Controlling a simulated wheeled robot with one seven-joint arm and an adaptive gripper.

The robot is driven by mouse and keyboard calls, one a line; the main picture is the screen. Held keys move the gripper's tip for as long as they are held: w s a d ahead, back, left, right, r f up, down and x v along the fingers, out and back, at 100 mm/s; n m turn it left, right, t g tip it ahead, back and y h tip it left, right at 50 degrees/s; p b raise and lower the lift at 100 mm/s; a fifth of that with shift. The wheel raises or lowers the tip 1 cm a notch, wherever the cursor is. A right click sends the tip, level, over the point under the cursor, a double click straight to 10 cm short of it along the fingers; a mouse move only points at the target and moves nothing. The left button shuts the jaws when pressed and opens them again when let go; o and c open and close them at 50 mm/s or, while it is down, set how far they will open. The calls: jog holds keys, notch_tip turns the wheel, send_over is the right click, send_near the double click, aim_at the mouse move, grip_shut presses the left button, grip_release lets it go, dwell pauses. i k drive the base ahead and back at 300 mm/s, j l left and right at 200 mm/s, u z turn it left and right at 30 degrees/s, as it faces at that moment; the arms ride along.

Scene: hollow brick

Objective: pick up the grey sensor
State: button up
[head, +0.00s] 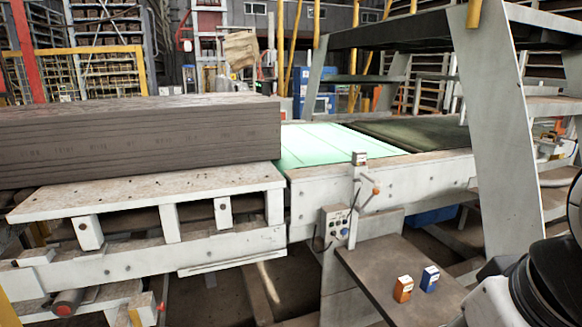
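No loose grey sensor shows clearly in the head view. A small pale grey box (360,158) sits at the top of a thin post beside the conveyor; I cannot tell whether it is the grey sensor. A brown shelf (378,262) at the lower right carries a small orange box (403,289) and a small blue box (430,279), both with white tops, standing upright side by side. White and black parts of my arm fill the lower right corner. My gripper is not in view.
A grey control box (336,226) with buttons stands at the shelf's far left corner. A long stack of grey-brown bricks (140,138) lies on a white frame at left. A green conveyor bed (325,146) runs behind. A slanted white pillar (499,110) rises at right.

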aim_at(359, 158)
jog(key=i+j, duration=0.2)
jog(key=i, duration=0.2)
jog(key=i+j, duration=0.15)
jog(key=i, duration=0.3)
jog(key=i+j, duration=0.2)
jog(key=i, duration=0.2)
